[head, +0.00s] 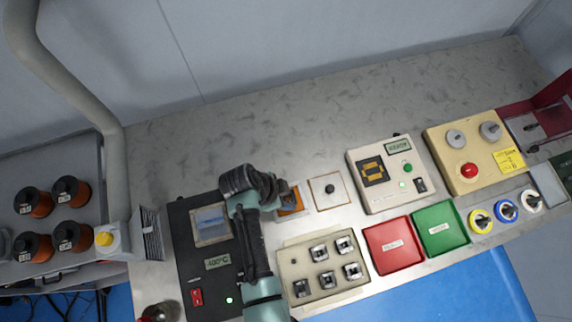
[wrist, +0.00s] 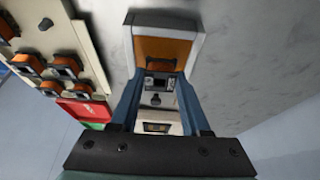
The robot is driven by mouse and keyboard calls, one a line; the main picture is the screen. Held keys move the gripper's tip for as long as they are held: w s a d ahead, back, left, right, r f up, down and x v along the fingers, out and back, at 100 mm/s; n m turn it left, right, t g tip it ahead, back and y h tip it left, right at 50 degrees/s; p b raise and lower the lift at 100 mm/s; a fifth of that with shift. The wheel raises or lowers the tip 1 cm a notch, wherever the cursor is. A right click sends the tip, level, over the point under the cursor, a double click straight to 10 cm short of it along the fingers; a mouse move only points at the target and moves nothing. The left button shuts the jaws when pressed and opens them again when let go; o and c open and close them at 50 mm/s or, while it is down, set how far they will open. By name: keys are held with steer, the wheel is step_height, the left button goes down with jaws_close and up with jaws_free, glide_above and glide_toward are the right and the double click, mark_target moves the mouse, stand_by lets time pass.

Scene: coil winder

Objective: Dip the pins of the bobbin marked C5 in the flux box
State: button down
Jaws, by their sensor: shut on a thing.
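My gripper (head: 285,195) is at the orange flux box (head: 291,203) in the head view and partly covers it. In the wrist view the flux box (wrist: 165,47) shows a pale rim and an orange inside, just past the fingertips. My gripper (wrist: 158,75) is shut on a small bobbin (wrist: 160,64) with an orange-brown flange and dark parts. The bobbin is at the box's near edge in that view. I cannot tell whether its pins touch the flux. No C5 mark is readable on it.
A beige tray (head: 287,243) holds several bobbins. A black unit (head: 188,252) reading 400°C lies left of my arm. Red (head: 393,245) and green (head: 440,228) bins stand further right. The rear bench is clear.

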steer(key=shift+f+b, duration=0.7)
steer(key=shift+f, duration=0.1)
steer(key=shift+r, duration=0.15)
stand_by(1.1)
step_height(320, 180, up, 5)
steer(key=p, duration=0.5)
steer(key=shift+r, duration=0.2)
